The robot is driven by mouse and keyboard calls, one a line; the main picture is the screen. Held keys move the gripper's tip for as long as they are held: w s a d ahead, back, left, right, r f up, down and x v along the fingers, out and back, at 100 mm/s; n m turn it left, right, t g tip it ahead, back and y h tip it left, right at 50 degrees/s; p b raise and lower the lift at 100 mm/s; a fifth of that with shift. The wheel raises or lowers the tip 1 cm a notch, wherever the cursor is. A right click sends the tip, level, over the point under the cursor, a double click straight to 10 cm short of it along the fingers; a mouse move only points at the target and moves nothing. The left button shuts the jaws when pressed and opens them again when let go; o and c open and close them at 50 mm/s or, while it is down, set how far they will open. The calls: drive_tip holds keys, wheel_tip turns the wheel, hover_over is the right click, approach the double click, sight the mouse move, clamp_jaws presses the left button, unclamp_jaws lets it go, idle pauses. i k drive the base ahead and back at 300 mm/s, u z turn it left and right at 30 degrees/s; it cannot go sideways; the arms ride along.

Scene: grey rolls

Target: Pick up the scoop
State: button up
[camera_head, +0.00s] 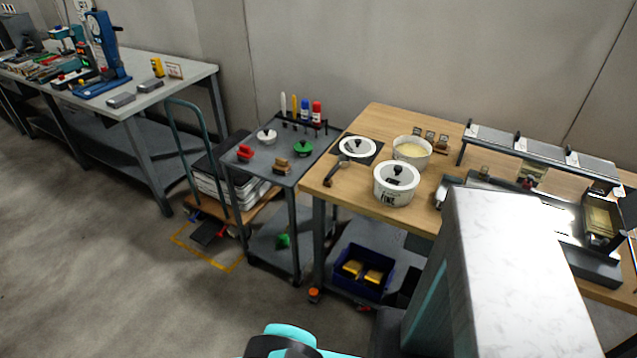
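A small dark scoop (337,171) appears to lie on the wooden table (376,205), near its left front corner. Its handle points down toward the front edge, and its head lies close to a round white lid or dish (357,147) on a dark square mat. Nothing is touching the scoop from above. A teal and black part of my arm shows at the bottom edge, well in front of the table. My gripper's fingers are not in view.
A white lidded tub (395,184) and an open tub (411,151) stand right of the scoop. A grey cart (270,165) with small tools adjoins the table's left side. A blue bin (362,272) sits below. Floor at front left is clear.

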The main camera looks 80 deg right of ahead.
sight(336, 170)
drive_tip(key=u, duration=0.35)
drive_tip(key=k, duration=1.5)
drive_tip(key=z, duration=0.3)
drive_tip(key=i, duration=1)
drive_tip(key=z, duration=0.1)
